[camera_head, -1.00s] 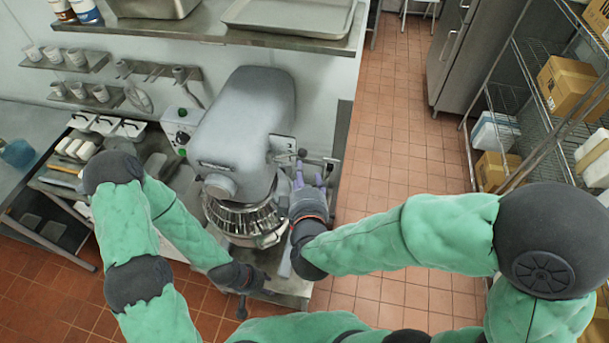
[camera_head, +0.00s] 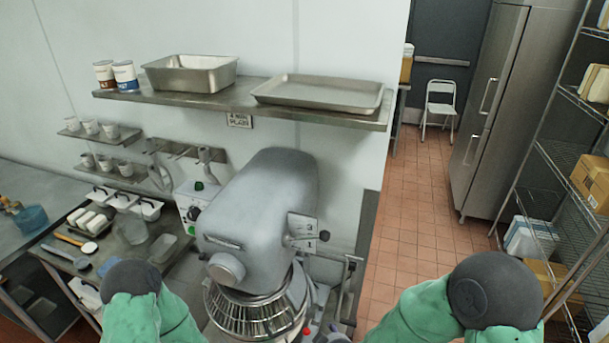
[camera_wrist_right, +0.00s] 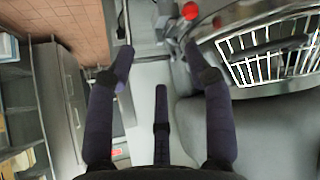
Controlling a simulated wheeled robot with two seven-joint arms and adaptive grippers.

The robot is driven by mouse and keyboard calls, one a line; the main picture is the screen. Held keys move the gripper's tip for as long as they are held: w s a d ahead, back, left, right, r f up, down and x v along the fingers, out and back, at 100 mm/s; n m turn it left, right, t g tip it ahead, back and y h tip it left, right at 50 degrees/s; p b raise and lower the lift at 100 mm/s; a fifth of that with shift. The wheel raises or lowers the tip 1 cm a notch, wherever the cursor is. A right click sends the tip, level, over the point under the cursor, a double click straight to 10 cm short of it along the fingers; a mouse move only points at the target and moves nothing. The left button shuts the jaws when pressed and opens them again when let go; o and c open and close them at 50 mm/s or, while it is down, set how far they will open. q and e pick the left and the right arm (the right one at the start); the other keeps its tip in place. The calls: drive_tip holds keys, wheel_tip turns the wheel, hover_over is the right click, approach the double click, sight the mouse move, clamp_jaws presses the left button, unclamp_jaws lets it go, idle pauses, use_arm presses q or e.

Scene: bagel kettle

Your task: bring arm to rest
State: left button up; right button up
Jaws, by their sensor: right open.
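My right arm (camera_head: 420,312) and left arm (camera_head: 150,315) show only as green links with dark joints at the bottom of the head view. In the right wrist view, my right gripper (camera_wrist_right: 158,65) has its dark purple fingers spread, with nothing between them. It is beside the grey mixer (camera_head: 265,205), whose wire bowl guard (camera_wrist_right: 270,50) shows at the upper right of that view. I cannot tell whether it touches the mixer. My left gripper is out of view.
A steel shelf (camera_head: 220,100) with a deep pan (camera_head: 190,73) and flat tray (camera_head: 320,93) hangs behind the mixer. A side counter with utensils is at left. The tiled aisle (camera_head: 410,215) at right is clear, between the wall and a wire rack (camera_head: 540,190) beside a steel fridge (camera_head: 490,110).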

use_arm(q)
wheel_tip(320, 180, down, 16)
drive_tip(key=b, duration=1.5)
drive_tip(key=shift+f, duration=0.25)
use_arm(e)
drive_tip(key=s+d+f+m+g+y, duration=0.1)
drive_tip(key=s+f, duration=0.4)
drive_tip(key=f, duration=0.6)
drive_tip(key=s+d+f+m+g, duration=0.1)
drive_tip(key=s+f+m+g, duration=0.3)
drive_tip(key=f, duration=0.8)
drive_tip(key=s+d+f+m+g+y, duration=0.1)
drive_tip(key=s+f, duration=0.5)
drive_tip(key=f, duration=0.6)
drive_tip(key=shift+m+g+y, duration=0.3)
drive_tip(key=shift+m+g, duration=0.4)
drive_tip(key=shift+g, duration=0.3)
drive_tip(key=shift+w+d, duration=0.1)
